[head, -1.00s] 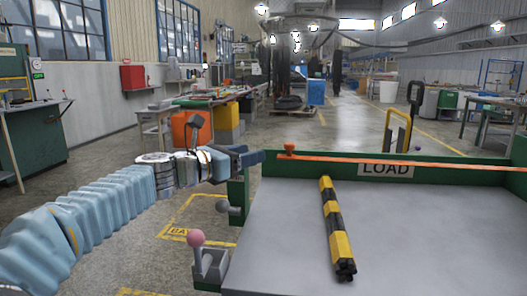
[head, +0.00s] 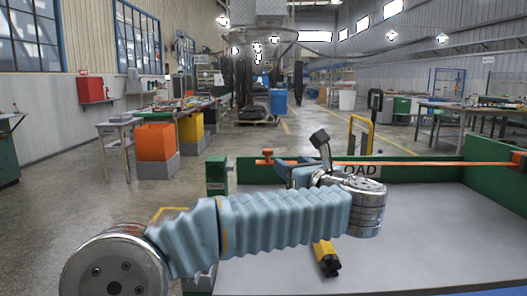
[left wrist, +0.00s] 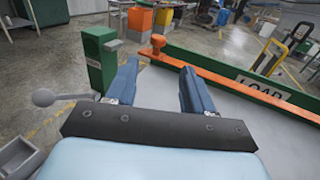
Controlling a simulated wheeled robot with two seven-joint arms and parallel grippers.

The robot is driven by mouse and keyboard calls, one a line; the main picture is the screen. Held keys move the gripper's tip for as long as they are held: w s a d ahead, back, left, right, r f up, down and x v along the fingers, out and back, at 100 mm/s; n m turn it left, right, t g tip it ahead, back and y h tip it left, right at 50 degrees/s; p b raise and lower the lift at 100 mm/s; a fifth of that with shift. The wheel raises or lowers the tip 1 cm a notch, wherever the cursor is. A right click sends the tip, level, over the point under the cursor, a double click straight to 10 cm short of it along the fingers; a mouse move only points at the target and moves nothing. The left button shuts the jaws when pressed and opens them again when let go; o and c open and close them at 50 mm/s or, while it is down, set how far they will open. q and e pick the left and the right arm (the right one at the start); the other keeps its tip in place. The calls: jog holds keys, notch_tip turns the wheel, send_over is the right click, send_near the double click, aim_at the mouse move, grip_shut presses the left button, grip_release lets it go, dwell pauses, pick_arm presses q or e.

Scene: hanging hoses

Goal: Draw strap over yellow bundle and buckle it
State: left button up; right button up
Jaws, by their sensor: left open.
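The orange strap (head: 430,163) runs along the back wall of the grey bed, with an orange knob-like end (head: 265,157) at its left. It also shows in the left wrist view (left wrist: 235,82), with the knob (left wrist: 158,42) just beyond my fingertips. My left gripper (head: 283,170) is open near the strap's left end; the fingers stand apart with nothing between them in the left wrist view (left wrist: 160,80). The yellow and black bundle (head: 322,252) lies on the bed, mostly hidden behind my left arm. No buckle can be made out clearly. My right gripper is out of view.
The bed has green walls (head: 425,172) and a LOAD sign, partly hidden in the head view. The bed's right part (head: 430,225) is clear.

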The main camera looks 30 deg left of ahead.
aim_at(270, 151)
pick_arm(q)
jog(key=p+x, duration=0.3)
jog(key=x, duration=1)
jog(key=shift+a+p, duration=0.3)
jog(key=shift+a, duration=0.1)
grip_shut()
